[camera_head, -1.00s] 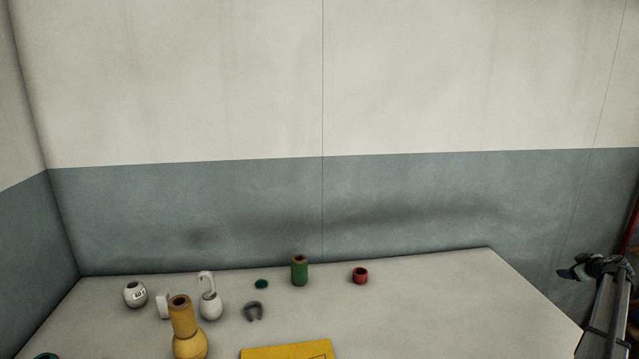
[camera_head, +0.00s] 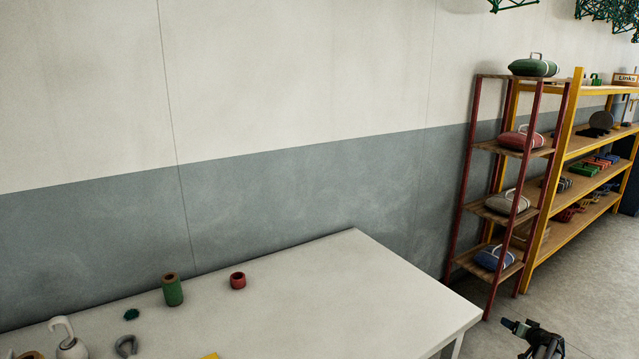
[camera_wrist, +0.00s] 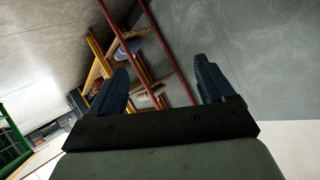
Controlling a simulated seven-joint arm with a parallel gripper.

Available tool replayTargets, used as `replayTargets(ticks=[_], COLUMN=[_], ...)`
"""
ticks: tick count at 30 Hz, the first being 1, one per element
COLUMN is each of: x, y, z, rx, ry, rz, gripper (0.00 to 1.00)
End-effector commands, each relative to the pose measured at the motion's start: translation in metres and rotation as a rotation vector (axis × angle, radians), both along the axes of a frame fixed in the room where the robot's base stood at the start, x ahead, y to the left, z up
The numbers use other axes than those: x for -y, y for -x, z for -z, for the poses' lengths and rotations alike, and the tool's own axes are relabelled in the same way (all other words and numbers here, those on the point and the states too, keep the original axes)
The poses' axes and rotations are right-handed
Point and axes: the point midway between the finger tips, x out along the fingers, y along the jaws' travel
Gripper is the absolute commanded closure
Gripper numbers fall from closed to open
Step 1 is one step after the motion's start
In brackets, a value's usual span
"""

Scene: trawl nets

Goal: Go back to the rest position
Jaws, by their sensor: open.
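My gripper (camera_wrist: 165,85) is open and empty in the wrist view, its two dark blue fingers apart with only the room behind them. In the head view my gripper (camera_head: 522,333) shows low at the right, off the table's right end and over the floor. The white table (camera_head: 330,290) fills the lower left. On it stand a green cylinder (camera_head: 172,290), a red ring-shaped piece (camera_head: 238,281), a dark teal piece (camera_head: 131,314), a grey shackle-like piece (camera_head: 126,346) and a white hooked piece (camera_head: 68,342). My gripper touches none of them.
A narrow red-framed rack (camera_head: 470,180) holds several bags. A yellow shelf (camera_head: 535,262) with coloured items stands beside it. The floor (camera_head: 590,290) right of the table looks clear. A yellow piece (camera_head: 209,356) is cut off at the bottom edge.

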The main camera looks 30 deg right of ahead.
Motion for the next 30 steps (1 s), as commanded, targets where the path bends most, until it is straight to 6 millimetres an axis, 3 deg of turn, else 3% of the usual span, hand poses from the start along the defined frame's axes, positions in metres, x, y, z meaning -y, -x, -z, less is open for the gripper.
replayTargets(ticks=[1, 6, 11, 15, 17, 21, 30], x=[-0.016, -0.064, -0.117, -0.169, -0.196, -0.260, -0.394], y=[0.011, 0.041, 0.060, 0.062, 0.055, 0.024, -0.060], z=[0.026, 0.095, 0.152, 0.193, 0.207, 0.231, 0.251], rx=[0.025, 0.120, 0.202, 0.251, 0.257, 0.225, 0.016], ry=[-0.063, -0.266, -0.452, -0.605, -0.669, -0.790, -0.917], rz=[0.014, 0.061, 0.100, 0.116, 0.112, 0.068, -0.102], gripper=[0.18, 0.18, 0.18, 0.18, 0.18, 0.18, 0.18])
